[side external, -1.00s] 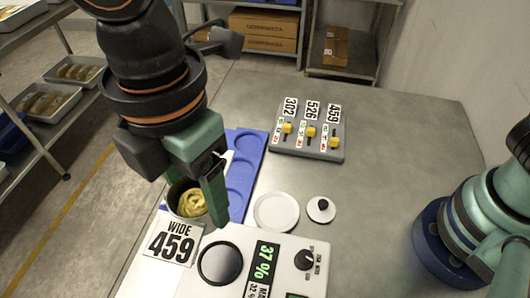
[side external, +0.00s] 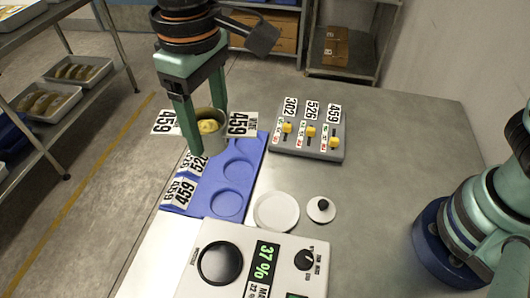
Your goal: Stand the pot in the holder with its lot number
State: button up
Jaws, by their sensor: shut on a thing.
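My gripper (side external: 203,128) is shut on a dark pot (side external: 214,145) with yellow contents. Number cards reading 459 stick out on both sides of the pot; the right card (side external: 242,124) also reads WIDE. The pot is upright over the far end of the blue holder tray (side external: 256,158); I cannot tell whether it touches it. Two round recesses show empty, the middle one (side external: 240,166) and the near one (side external: 227,202). The near recess has a card reading 459 (side external: 181,191). The middle card (side external: 193,163) seems to read 526, partly covered. The far recess and its card are hidden by the pot and gripper.
A white machine (side external: 208,232) with a display of 37% stands in front. A white disc (side external: 277,212) and a small knobbed lid (side external: 321,209) lie beside the tray. A grey slider panel (side external: 307,145) marked 302, 526, 459 stands at the right.

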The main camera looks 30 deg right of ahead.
aim_at(229, 205)
jog(key=shift+w+d+f+m, duration=0.15)
jog(key=shift+w+d+m, duration=0.3)
jog(key=shift+m, duration=0.45)
jog(key=shift+w+f, duration=0.1)
jog(key=shift+f, duration=0.25)
notch_tip(229, 205, down, 19)
jog(key=shift+f, duration=0.15)
jog(key=shift+f, duration=0.3)
